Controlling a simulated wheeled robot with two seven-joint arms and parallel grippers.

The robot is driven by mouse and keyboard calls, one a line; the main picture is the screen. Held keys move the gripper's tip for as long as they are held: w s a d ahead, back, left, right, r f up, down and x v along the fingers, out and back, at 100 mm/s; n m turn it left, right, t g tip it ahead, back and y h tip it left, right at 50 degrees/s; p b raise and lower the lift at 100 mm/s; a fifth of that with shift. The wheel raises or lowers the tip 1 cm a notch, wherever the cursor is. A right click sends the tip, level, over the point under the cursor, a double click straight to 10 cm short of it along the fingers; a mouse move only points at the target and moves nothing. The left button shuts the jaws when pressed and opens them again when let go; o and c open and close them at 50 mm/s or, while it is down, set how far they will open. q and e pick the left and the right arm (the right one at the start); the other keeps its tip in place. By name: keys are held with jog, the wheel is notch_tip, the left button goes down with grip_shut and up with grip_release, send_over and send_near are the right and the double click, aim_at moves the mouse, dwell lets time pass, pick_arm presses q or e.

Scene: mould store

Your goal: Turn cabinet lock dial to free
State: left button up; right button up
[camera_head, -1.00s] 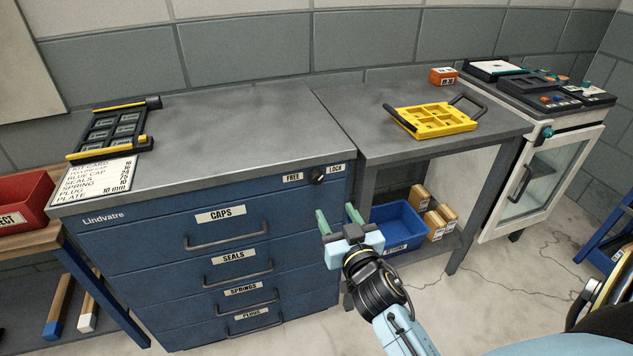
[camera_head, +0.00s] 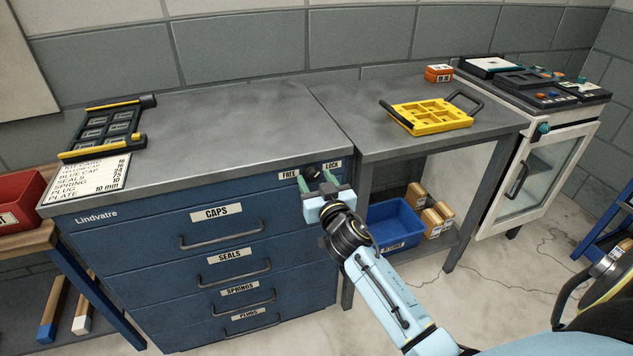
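The blue cabinet (camera_head: 150,233) has drawers labelled CAPS, SEALS, SPRINGS and PLUGS. Its black lock dial (camera_head: 311,172) sits at the upper right of the front, between the FREE label (camera_head: 288,174) and the LOCK label (camera_head: 332,165). My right gripper (camera_head: 316,181) is at the dial, with its green fingers apart, one on each side of it. I cannot tell whether the fingers touch the dial. The gripper hides the dial's lower part, and the pointer's direction is not clear. My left gripper is not in view.
A grey bench (camera_head: 370,140) beside the cabinet carries a yellow tray (camera_head: 432,117) and an orange box (camera_head: 439,73). A blue bin (camera_head: 395,224) stands below. A black rack (camera_head: 105,128) and a list card (camera_head: 88,184) lie on the cabinet top's left.

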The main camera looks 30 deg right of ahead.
jog(key=c, duration=0.9)
